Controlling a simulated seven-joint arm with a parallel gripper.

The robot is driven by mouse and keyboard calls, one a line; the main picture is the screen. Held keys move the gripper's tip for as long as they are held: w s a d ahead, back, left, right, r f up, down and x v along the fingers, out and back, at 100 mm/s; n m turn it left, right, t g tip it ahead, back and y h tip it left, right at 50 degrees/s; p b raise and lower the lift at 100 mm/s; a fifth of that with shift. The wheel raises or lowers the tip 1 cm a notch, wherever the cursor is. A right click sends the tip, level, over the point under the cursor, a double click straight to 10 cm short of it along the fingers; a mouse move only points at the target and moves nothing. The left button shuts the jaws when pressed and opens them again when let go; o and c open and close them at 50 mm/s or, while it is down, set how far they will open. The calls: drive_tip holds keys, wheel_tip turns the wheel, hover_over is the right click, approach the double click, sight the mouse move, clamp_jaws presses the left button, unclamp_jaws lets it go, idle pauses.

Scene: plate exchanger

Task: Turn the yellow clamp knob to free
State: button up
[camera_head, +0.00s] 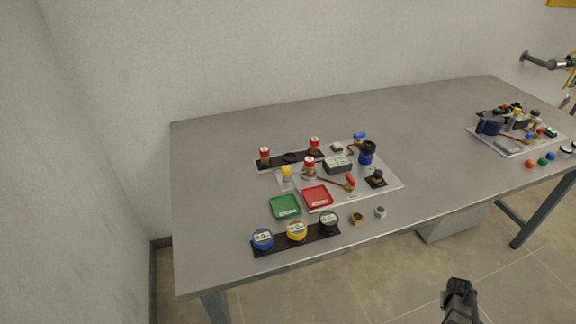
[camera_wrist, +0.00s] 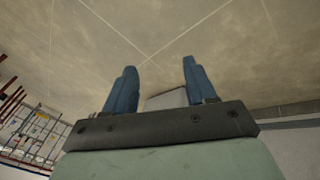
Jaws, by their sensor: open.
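A small yellow knob (camera_head: 286,171), which looks like the clamp knob, sits at the left side of a light plate (camera_head: 390,184) on the table. It is too small to tell which way it is turned. My gripper (camera_head: 459,286) is low in front of the table's front edge, well to the right of the knob and apart from it. In the wrist view my gripper (camera_wrist: 160,72) shows two blue fingers spread apart with nothing between them. The wrist view faces the floor, and the knob is not in it.
Close to the knob are a red-topped cylinder (camera_head: 309,165), a green tray (camera_head: 285,206) and a red tray (camera_head: 317,197). A black strip with blue, yellow and black round pieces (camera_head: 297,231) lies in front. A second loaded plate (camera_head: 510,146) is at right. The table (camera_head: 225,150) is bare at left.

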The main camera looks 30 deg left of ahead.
drive_tip(key=w+d+r+n+t+h, duration=0.1)
drive_tip(key=w+d+r+t, duration=0.3)
drive_tip(key=w+r, duration=0.55)
drive_tip(key=w+d+r+n+t+h, duration=0.1)
drive_tip(key=w+d+r, duration=0.5)
drive_tip(key=w+r, duration=0.3)
drive_tip(key=w+d+r+n+t+h, duration=0.1)
drive_tip(key=w+d+r+t, duration=0.2)
drive_tip(key=w+d+r, duration=0.55)
drive_tip(key=w+a+r+n+t, duration=0.1)
drive_tip(key=w+a+r, duration=0.2)
drive_tip(key=r, duration=0.6)
drive_tip(key=w+a+r+t, duration=0.15)
drive_tip(key=a+r, duration=0.25)
drive_tip(key=r, duration=0.4)
drive_tip(key=a+r+n+g+y, duration=0.2)
drive_tip(key=a+r+g+y, duration=0.1)
drive_tip(key=a, duration=1.9)
drive_tip(key=n+g+y, duration=0.7)
drive_tip(key=n+g, duration=0.3)
drive_tip(key=g, duration=0.1)
approach(286, 168)
drive_tip(key=x, duration=0.8)
drive_tip(key=shift+a+f, duration=0.1)
drive_tip(key=shift+f, duration=0.25)
